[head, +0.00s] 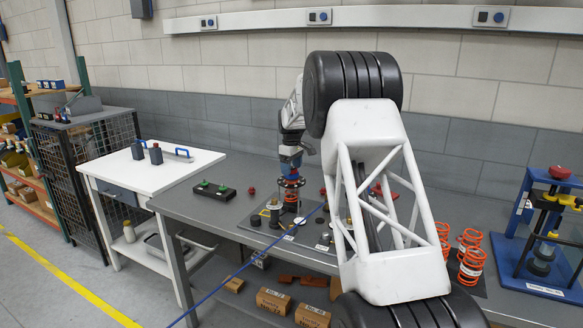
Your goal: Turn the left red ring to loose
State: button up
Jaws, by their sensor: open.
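The left red ring (291,182) appears to be at the top of a dark upright coil-over unit on the fixture plate on the grey bench. My gripper (290,171) is open, pointing down directly over this unit. Its fingers are small and dark in the view, and I cannot tell whether they touch the ring. Another red part (384,192) shows farther right, mostly hidden behind my white lattice arm link, so its shape is unclear.
Orange springs (470,262) and a blue press frame (545,225) stand at right. A white side table (150,172) is at left. A blue cable crosses the front.

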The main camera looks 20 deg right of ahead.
jog(key=shift+r, duration=3.9)
jog(key=shift+s+a+r, duration=0.25)
jog(key=shift+s+r, duration=0.1)
jog(key=shift+s, duration=0.05)
jog(key=s+a+r+m, duration=0.1)
jog(key=s+a+r, duration=0.25)
jog(key=s, duration=0.75)
jog(key=s+a+r+m+t, duration=0.15)
jog(key=s+a, duration=0.25)
jog(key=s, duration=0.7)
jog(key=s+a+r+m, duration=0.2)
jog(key=s+a+r, duration=0.2)
jog(key=s, duration=0.7)
jog(key=s+a+f+m, duration=0.1)
jog(key=s+f, duration=0.3)
jog(key=s, duration=0.7)
jog(key=s+a+f+m, duration=0.1)
jog(key=s+a+f, duration=0.2)
jog(key=s, duration=0.9)
jog(key=s+a+f+m+t, duration=0.1)
jog(key=s+f, duration=0.4)
jog(key=s, duration=0.7)
jog(key=shift+a, duration=0.5)
